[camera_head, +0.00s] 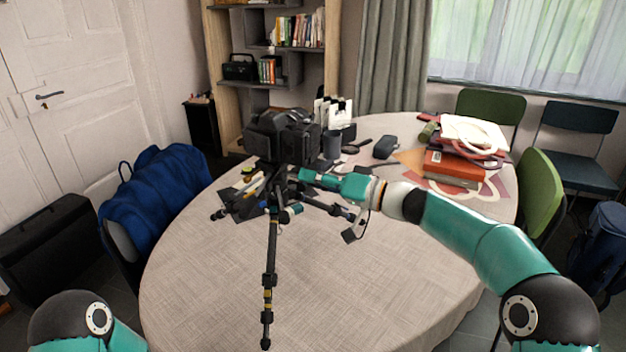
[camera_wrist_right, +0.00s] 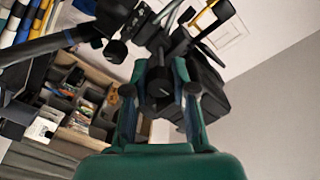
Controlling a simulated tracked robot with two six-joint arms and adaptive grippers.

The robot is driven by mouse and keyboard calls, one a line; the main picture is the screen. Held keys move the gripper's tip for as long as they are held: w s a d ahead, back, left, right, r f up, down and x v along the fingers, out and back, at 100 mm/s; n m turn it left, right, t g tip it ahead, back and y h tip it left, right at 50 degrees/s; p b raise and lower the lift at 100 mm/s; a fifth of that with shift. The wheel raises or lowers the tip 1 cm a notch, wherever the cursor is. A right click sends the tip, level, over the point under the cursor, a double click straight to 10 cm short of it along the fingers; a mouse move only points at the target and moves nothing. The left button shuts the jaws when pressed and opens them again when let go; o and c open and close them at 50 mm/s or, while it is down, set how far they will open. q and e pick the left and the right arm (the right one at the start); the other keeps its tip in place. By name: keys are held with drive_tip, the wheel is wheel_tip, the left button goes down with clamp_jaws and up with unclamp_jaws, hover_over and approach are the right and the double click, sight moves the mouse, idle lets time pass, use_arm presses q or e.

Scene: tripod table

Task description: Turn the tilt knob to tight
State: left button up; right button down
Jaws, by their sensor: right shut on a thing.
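A black camera (camera_head: 282,135) sits on top of a black tripod (camera_head: 270,250) that stands on the round table (camera_head: 200,255). My right gripper (camera_head: 296,180) reaches in from the right, just below the camera at the tripod head. In the right wrist view its two teal fingers (camera_wrist_right: 160,92) are closed around a dark knob (camera_wrist_right: 160,84). The knob's marking cannot be read, and in the head view the gripper and tripod parts hide it. My left gripper is out of view; only a left arm link shows at the bottom left.
Books and papers (camera_head: 455,165) are stacked at the table's right. A dark cup (camera_head: 332,145) and small items stand behind the tripod. A blue jacket (camera_head: 155,200) hangs on a chair at the left. The front of the table is largely clear apart from a tripod leg.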

drive_tip(key=shift+f+m, duration=0.1)
drive_tip(key=shift+m, duration=0.8)
drive_tip(key=m, duration=0.2)
drive_tip(key=shift+m+b, duration=0.3)
drive_tip(key=shift+b, duration=0.1)
drive_tip(key=m, duration=0.4)
drive_tip(key=shift+m+p, duration=0.3)
drive_tip(key=shift+p, duration=0.05)
drive_tip(key=m+p, duration=0.2)
drive_tip(key=m, duration=0.3)
drive_tip(key=shift+f+m+p, duration=0.2)
drive_tip(key=shift+m+p, duration=0.75)
drive_tip(key=shift+m, duration=0.85)
drive_tip(key=shift+f, duration=0.1)
drive_tip(key=c, duration=1.2)
unclamp_jaws()
